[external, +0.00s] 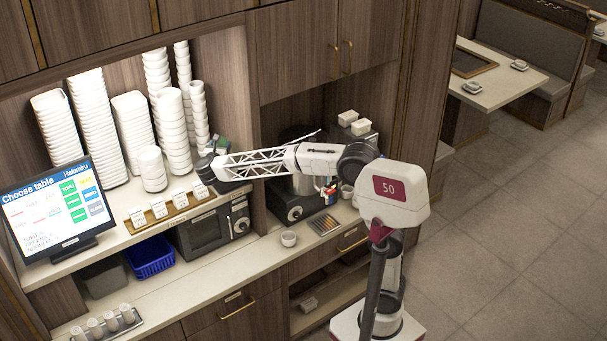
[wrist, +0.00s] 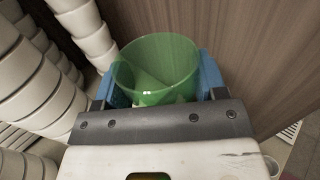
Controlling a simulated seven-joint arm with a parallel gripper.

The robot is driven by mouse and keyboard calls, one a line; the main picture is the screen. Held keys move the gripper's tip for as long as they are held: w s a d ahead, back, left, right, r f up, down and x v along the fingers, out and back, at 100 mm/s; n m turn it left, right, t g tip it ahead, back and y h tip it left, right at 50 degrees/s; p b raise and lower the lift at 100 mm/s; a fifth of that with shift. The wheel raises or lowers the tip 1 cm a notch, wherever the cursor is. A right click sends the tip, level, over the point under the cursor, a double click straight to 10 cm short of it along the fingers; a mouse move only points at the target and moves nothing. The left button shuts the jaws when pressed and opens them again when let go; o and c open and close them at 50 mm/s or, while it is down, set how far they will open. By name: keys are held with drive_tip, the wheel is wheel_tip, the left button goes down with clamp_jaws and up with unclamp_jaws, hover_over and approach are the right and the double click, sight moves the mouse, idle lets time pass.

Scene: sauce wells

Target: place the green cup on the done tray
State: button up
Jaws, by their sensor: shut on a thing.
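The green cup (wrist: 155,66) is translucent and sits between the two blue fingers of my gripper (wrist: 160,82) in the wrist view. My gripper is shut on it, with a finger on each side, and its open rim faces the camera. In the external view my gripper (external: 212,150) is at the end of the outstretched arm, in front of the stacked white bowls, with a small bit of green showing there.
Tall stacks of white bowls (external: 98,115) stand close by on the upper shelf. A wooden holder (external: 158,224) with small cards sits at its front edge. A screen (external: 58,208) stands at left. A blue basket (external: 150,257) is below. The lower counter has bare stretches.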

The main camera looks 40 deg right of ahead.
drive_tip(key=d+f, duration=0.3)
drive_tip(key=f, duration=0.5)
drive_tip(key=shift+d, duration=0.15)
drive_tip(key=shift+f, duration=0.1)
drive_tip(key=shift+f, duration=1.4)
drive_tip(key=shift+d+f, duration=0.2)
drive_tip(key=shift+f, duration=0.1)
drive_tip(key=shift+f, duration=0.15)
drive_tip(key=o, duration=0.9)
drive_tip(key=shift+o, duration=0.2)
